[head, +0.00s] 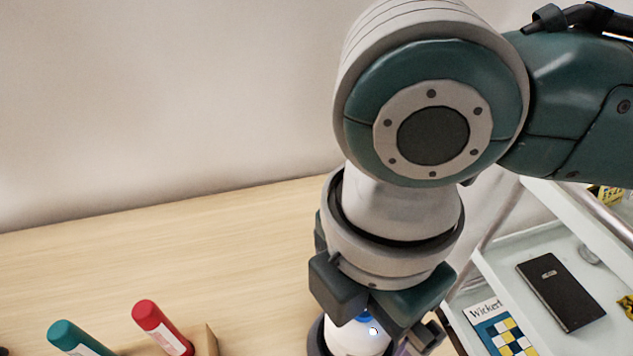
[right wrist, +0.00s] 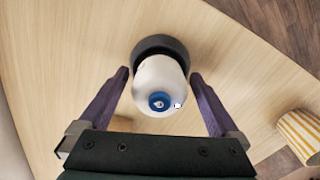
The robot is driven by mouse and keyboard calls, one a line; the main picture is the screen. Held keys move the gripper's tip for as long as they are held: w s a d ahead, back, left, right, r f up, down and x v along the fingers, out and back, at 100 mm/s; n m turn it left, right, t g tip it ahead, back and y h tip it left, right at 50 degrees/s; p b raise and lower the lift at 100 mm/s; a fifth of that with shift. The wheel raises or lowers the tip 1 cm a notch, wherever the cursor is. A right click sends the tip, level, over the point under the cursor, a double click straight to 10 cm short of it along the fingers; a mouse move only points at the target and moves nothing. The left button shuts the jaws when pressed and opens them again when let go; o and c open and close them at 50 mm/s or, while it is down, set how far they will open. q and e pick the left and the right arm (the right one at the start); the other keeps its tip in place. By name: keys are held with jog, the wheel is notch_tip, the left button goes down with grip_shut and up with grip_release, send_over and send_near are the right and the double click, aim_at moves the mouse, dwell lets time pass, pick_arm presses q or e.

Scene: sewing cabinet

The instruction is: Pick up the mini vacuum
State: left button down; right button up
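The mini vacuum (right wrist: 158,75) is a white rounded body with a blue button on top and a dark ring at its base. It stands on the wooden table top, and in the head view (head: 352,340) it shows at the bottom edge, partly hidden by my right arm. My right gripper (right wrist: 160,80) is open, with one purple finger on either side of the vacuum and gaps visible between them and its body. In the head view the right gripper's fingers are mostly hidden or cut off. My left gripper is not in view.
A red marker (head: 162,328) and a teal marker (head: 78,338) stand at the lower left of the head view by a wooden holder. A white shelf cart (head: 530,245) with a dark notebook (head: 560,291) stands at right. A yellow striped object (right wrist: 300,135) sits right in the wrist view.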

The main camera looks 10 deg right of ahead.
grip_shut()
dwell(0.6)
jog(key=shift+r, duration=0.15)
